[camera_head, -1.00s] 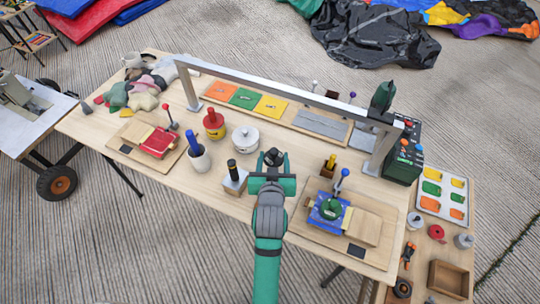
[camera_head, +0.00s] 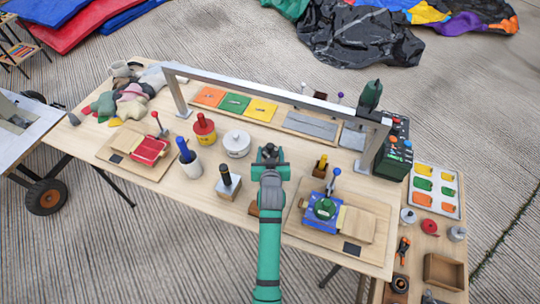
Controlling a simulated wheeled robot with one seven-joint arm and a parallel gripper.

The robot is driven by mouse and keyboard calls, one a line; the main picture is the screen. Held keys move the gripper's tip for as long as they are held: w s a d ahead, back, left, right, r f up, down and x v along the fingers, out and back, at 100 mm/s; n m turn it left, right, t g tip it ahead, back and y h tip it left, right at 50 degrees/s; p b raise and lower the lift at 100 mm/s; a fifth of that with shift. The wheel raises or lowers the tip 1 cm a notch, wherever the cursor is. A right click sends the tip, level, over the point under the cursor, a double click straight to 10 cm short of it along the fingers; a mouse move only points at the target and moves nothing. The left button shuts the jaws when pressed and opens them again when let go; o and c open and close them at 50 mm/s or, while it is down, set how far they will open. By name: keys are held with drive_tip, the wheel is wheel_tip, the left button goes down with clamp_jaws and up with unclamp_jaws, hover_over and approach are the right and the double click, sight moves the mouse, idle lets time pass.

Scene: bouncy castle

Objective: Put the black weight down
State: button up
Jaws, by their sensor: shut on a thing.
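My gripper (camera_head: 269,158) is over the middle of the workbench (camera_head: 330,260), at the end of my green arm. It is shut on a small dark thing (camera_head: 269,150), taken to be the black weight. Only a little of it shows between the fingers. I cannot tell whether it touches the bench top. A white round weight (camera_head: 236,143) stands to the left of my gripper.
A black-handled stamp on a block (camera_head: 229,183) is close left of my arm. A blue press (camera_head: 324,211) on a wooden board and a yellow-topped piece (camera_head: 321,167) are to the right. A grey metal rail (camera_head: 270,88) spans the bench behind. A brown block (camera_head: 256,209) is partly behind my arm.

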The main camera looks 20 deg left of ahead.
drive_tip(key=shift+f, duration=0.9)
drive_tip(key=shift+s+a, duration=0.1)
drive_tip(key=shift+a, duration=0.05)
drive_tip(key=o, duration=1.4)
drive_tip(key=shift+d+f, duration=0.1)
drive_tip(key=shift+d, duration=0.2)
